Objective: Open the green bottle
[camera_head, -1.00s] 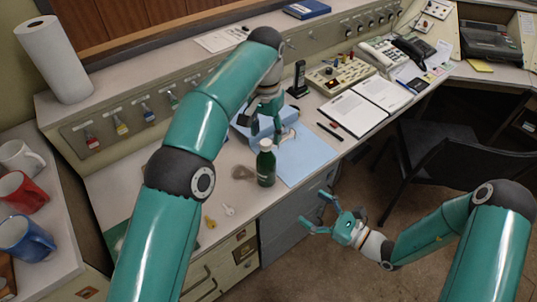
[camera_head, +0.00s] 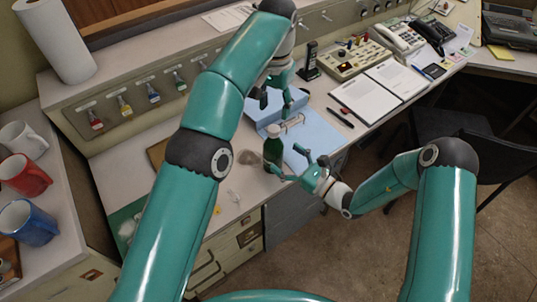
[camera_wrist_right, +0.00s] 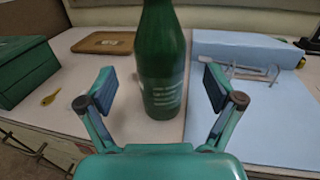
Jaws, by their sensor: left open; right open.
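The green bottle (camera_head: 272,150) stands upright on the desk beside the light blue sheet (camera_head: 318,138). In the right wrist view the bottle (camera_wrist_right: 161,70) stands between and slightly beyond my open fingers, with its top out of frame. My right gripper (camera_head: 287,162) is open, low beside the bottle, with its fingers pointing toward it. Whether they touch it cannot be told. My left gripper (camera_head: 275,104) is open and empty, above and behind the bottle, with its fingers pointing down.
A brown tray (camera_wrist_right: 105,42) and a green box (camera_wrist_right: 22,68) lie left. Mugs (camera_head: 27,175) stand at far left.

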